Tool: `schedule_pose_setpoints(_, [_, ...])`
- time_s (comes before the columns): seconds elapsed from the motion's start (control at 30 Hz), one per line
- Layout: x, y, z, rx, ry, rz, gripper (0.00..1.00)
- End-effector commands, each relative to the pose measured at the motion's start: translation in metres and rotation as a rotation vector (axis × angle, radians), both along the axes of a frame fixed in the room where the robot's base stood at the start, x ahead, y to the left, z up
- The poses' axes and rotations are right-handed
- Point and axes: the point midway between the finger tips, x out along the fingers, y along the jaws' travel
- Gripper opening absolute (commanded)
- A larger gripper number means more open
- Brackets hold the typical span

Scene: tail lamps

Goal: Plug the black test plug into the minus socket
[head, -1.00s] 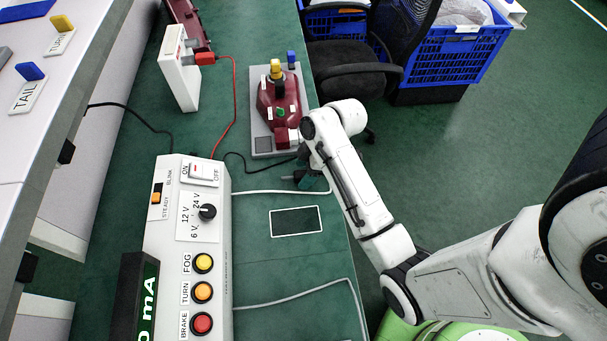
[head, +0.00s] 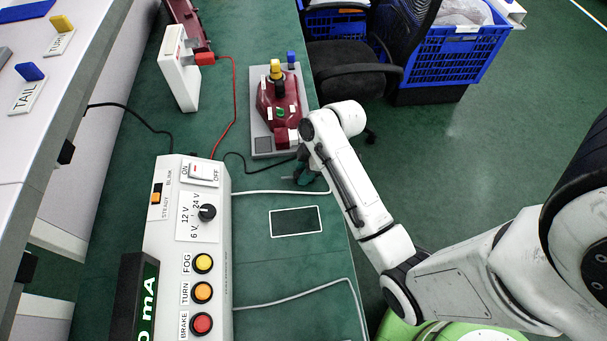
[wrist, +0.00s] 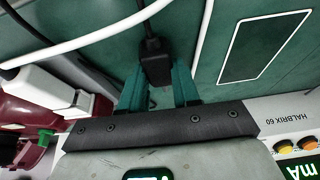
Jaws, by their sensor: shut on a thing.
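My gripper (wrist: 157,82) has teal fingers shut on the black test plug (wrist: 155,62), whose black cord runs up between them in the wrist view. In the head view my gripper (head: 304,176) is just above the bench's right side, below the maroon lamp unit, and the plug there is mostly hidden by my arm. The maroon lamp (head: 278,105) stands on a grey plate, with yellow, green and blue parts on or beside it. A red plug (head: 205,58) sits at the side of a white upright box (head: 180,75). I cannot make out a minus mark on any socket.
The control box (head: 188,235) with switches and coloured buttons fills the bench's left front. White and black cables cross the bench near my gripper. A chair (head: 345,65) and blue crate (head: 450,50) stand beyond the edge.

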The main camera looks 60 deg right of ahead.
Motion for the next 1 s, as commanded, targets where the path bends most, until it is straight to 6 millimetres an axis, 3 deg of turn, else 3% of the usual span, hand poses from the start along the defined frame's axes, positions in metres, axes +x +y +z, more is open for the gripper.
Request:
schedule_pose_setpoints(0.27, [0.000,0.000,0.005,0.000,-0.002,0.001,0.01])
schedule_pose_setpoints(0.47, [0.001,-0.001,0.028,-0.002,-0.004,0.000,0.01])
schedule_pose_setpoints(0.8, [-0.065,-0.009,0.105,0.001,0.004,-0.004,0.01])
schedule_pose_setpoints(1.0, [-0.107,-0.015,0.122,0.001,0.002,-0.002,0.01])
